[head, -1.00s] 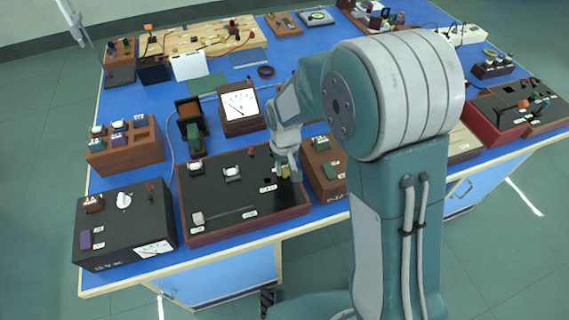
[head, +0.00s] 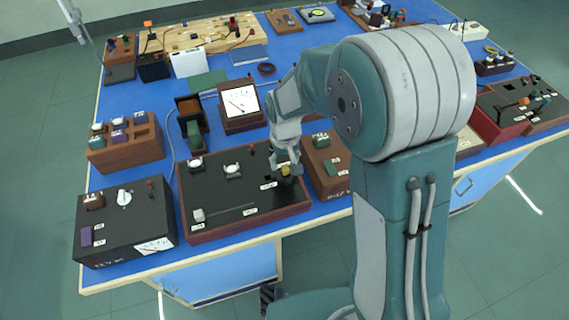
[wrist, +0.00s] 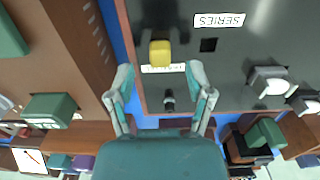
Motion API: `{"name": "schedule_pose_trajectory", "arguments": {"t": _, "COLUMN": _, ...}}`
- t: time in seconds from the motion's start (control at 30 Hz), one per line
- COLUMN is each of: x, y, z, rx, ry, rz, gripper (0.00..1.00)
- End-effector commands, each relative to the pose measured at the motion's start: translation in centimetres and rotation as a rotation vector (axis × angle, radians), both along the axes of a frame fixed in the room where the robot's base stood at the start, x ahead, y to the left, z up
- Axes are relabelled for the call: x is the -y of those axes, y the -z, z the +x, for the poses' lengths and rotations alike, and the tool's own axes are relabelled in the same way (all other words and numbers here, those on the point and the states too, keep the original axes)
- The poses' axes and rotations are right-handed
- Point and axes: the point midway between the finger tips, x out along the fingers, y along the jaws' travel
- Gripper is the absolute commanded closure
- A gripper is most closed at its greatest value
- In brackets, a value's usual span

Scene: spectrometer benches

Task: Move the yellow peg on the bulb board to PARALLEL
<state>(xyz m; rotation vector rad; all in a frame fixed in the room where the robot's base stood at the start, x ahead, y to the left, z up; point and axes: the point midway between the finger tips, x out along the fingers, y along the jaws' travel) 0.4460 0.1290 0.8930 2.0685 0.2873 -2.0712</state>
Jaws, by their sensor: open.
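The yellow peg (wrist: 160,53) stands on the black bulb board (wrist: 225,82), by a white label (wrist: 163,69) whose text I cannot read. The SERIES label (wrist: 219,20) lies to the right, with an empty dark square socket (wrist: 208,45) below it. In the head view the yellow peg (head: 286,170) is near the right edge of the bulb board (head: 225,209). My gripper (head: 287,158) is just above it. In the wrist view my gripper (wrist: 160,74) is open, its fingers apart on both sides and clear of the peg. The peg's base is hidden.
A wooden box with a green block (head: 330,167) stands close right of the board. A black meter box (head: 125,222) is at the left. White bulb holders (head: 232,170) and a dark post (wrist: 168,97) rise from the board. A dial meter (head: 240,105) stands behind.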

Motion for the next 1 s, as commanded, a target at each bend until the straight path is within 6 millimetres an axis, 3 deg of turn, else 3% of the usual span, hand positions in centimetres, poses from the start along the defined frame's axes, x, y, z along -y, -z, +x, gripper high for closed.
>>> {"name": "schedule_pose_trajectory", "arguments": {"t": 0.3, "x": -0.1, "y": -6.8, "z": 0.1, "rx": 0.005, "ry": 0.0, "rz": 0.001, "gripper": 0.33}}
{"name": "schedule_pose_trajectory", "arguments": {"t": 0.5, "x": -0.1, "y": -9.6, "z": 0.1, "rx": 0.002, "ry": 0.0, "rz": 0.001, "gripper": 0.33}}
{"name": "schedule_pose_trajectory", "arguments": {"t": 1.0, "x": -0.1, "y": -10.3, "z": 0.1, "rx": -0.001, "ry": 0.0, "rz": -0.001, "gripper": 0.33}}
